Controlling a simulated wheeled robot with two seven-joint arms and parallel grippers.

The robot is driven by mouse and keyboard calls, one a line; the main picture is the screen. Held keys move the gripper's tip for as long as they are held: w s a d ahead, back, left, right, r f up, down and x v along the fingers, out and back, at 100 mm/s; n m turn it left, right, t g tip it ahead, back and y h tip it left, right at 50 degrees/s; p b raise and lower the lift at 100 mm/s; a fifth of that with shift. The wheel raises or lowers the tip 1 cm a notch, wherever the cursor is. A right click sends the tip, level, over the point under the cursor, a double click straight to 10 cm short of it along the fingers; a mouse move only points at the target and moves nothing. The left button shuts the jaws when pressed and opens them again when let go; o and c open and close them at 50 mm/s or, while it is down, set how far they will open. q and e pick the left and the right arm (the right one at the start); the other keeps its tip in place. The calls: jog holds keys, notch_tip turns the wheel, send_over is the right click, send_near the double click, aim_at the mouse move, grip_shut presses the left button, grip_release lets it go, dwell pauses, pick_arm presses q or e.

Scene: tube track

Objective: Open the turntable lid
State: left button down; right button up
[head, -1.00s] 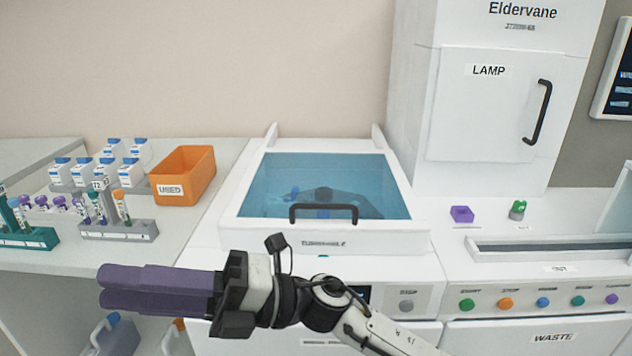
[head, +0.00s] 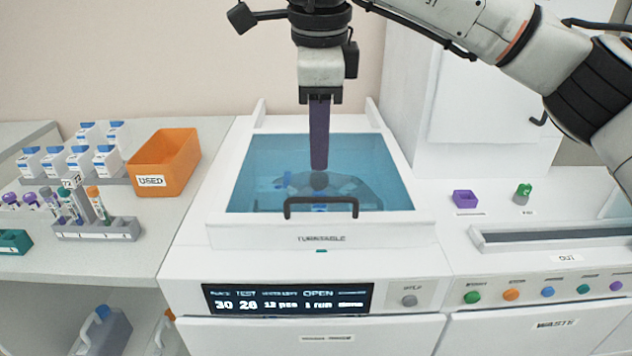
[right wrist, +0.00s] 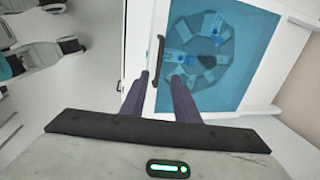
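The turntable lid (head: 259,184) is a white frame with a blue see-through pane, and it lies shut on its white housing. A black bar handle (head: 320,201) stands at its front edge; it also shows in the right wrist view (right wrist: 157,60). My right gripper (head: 319,167) points down over the lid, empty, its purple fingers seen edge-on. In the right wrist view the two fingers (right wrist: 160,75) are apart, with the handle showing between their tips. I cannot tell the exact height above the handle. My left gripper is not in view.
An orange bin (head: 166,163) and tube racks (head: 98,229) stand on the left counter. A tall white cabinet (head: 462,150) rises at the back right, partly behind my arm. A lit display (head: 288,299) and buttons (head: 547,292) are on the front panels.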

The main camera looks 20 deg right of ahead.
send_over(317, 219)
jog(key=x, duration=0.3)
jog(key=s+x, duration=0.1)
jog(key=x, duration=0.5)
jog(key=shift+s+a+f, duration=0.2)
jog(key=shift+s+a, duration=0.05)
jog(key=shift+s, duration=0.15)
jog(key=shift+c, duration=0.3)
grip_shut()
